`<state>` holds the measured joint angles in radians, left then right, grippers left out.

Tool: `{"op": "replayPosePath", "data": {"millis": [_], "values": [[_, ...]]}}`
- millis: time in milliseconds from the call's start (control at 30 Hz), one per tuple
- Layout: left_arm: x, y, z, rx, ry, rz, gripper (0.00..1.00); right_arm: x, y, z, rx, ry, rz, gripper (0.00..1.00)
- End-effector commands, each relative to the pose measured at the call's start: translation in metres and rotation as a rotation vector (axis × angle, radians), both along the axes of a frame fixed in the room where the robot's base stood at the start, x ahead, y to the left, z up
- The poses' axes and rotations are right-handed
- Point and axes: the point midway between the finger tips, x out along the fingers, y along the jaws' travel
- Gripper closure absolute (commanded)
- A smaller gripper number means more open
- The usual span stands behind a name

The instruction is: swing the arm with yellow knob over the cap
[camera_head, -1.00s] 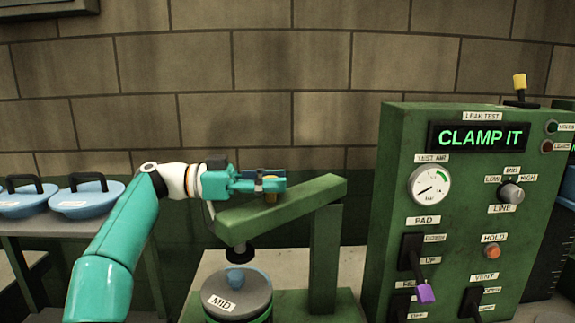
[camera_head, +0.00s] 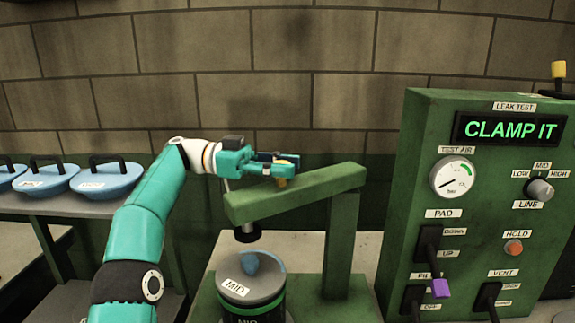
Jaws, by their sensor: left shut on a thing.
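The green swing arm (camera_head: 295,195) reaches left from its green post (camera_head: 338,250). The yellow knob (camera_head: 282,183) stands on top of it, partly hidden by my gripper. My left gripper (camera_head: 284,166) is shut on the yellow knob. A black round pad (camera_head: 247,234) hangs under the arm's left end. Below the pad in the picture is the grey cap (camera_head: 262,293), labelled MID, with a blue knob on top. A gap shows between pad and cap; exact alignment in depth cannot be told. My right gripper is out of view.
A green leak-test panel (camera_head: 400,180) stands right, its display (camera_head: 508,129) reading CLAMP IT, with a purple-tipped lever (camera_head: 436,287) low on its front. Blue lids with black handles (camera_head: 108,180) lie on a shelf at left. A brick wall closes the back.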

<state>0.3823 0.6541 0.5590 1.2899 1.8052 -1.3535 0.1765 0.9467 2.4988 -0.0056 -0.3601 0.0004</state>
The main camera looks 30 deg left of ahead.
Motion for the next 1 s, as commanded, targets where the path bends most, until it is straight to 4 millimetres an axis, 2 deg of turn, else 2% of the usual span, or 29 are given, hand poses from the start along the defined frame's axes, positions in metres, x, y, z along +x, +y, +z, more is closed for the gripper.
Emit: {"op": "replayPosePath", "data": {"millis": [100, 133, 267, 767, 1000], "values": [[0.001, 0.003, 0.001, -0.002, -0.001, 0.012, 1.0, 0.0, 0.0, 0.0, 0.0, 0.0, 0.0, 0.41], [0.001, 0.003, 0.001, -0.002, -0.001, 0.013, 0.61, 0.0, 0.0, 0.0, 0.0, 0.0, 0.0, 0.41], [0.0, 0.003, 0.001, -0.002, -0.001, 0.012, 0.4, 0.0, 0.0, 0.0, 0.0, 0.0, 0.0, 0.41], [0.0, 0.002, 0.0, -0.001, -0.001, 0.01, 0.4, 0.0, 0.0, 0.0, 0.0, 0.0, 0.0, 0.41], [0.007, -0.017, -0.002, -0.002, 0.0, 0.015, 0.4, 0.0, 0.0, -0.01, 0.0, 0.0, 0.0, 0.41]]}}
